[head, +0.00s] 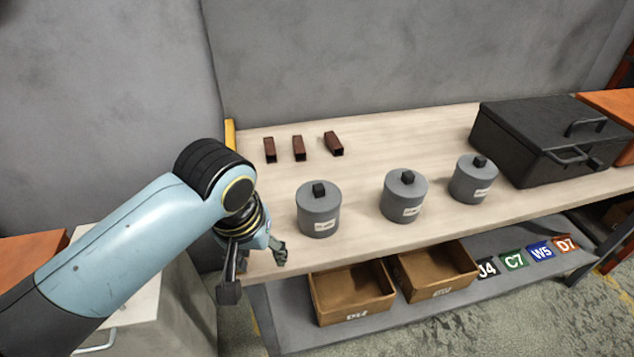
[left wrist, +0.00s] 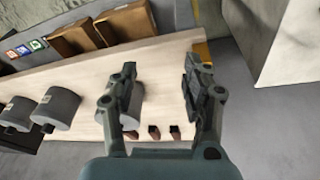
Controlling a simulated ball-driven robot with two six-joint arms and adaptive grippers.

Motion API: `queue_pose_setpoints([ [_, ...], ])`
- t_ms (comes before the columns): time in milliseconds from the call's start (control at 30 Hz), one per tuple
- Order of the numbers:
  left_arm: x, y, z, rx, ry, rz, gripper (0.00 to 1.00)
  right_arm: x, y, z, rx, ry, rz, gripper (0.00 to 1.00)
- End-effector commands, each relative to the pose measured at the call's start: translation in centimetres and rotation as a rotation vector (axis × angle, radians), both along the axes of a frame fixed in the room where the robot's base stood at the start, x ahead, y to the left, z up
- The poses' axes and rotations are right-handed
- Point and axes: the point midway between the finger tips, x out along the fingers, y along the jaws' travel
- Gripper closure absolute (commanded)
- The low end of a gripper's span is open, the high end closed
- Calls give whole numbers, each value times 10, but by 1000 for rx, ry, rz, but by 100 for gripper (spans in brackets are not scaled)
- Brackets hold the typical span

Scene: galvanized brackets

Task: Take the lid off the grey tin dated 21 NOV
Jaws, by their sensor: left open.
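Three grey lidded tins with black knobs stand in a row on the pale bench: a left tin (head: 319,215), a middle tin (head: 403,198) and a right tin (head: 473,182). Each lid is on. Each has a white label, too small to read, so I cannot tell which is dated 21 NOV. My left gripper (head: 256,273) is open and empty at the bench's front left, left of the left tin and apart from it. In the left wrist view a finger of the gripper (left wrist: 160,66) partly hides the nearest tin (left wrist: 132,108). My right gripper is out of view.
Several brown tube pieces (head: 299,148) lie behind the tins. A black metal case (head: 540,140) stands at the bench's right. Below are two cardboard boxes (head: 350,292) and coloured tags (head: 540,251) on a shelf. The bench between tubes and case is clear.

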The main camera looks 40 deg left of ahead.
Motion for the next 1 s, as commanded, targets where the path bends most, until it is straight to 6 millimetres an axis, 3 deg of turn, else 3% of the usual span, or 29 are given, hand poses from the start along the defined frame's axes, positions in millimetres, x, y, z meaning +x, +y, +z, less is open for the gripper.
queue_pose_setpoints([
  [333, 81, 9, 26, -145, 27, 727, 52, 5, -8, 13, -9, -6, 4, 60],
  [600, 163, 17, 84, -245, 62, 1572, 52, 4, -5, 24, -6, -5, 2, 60],
  [800, 188, 20, 111, -258, 73, 1901, 52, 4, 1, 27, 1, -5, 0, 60],
  [867, 190, 20, 109, -257, 76, 1937, 52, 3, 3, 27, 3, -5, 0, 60],
  [1000, 190, 19, 88, -256, 76, 1959, 52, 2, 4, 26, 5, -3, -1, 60],
])
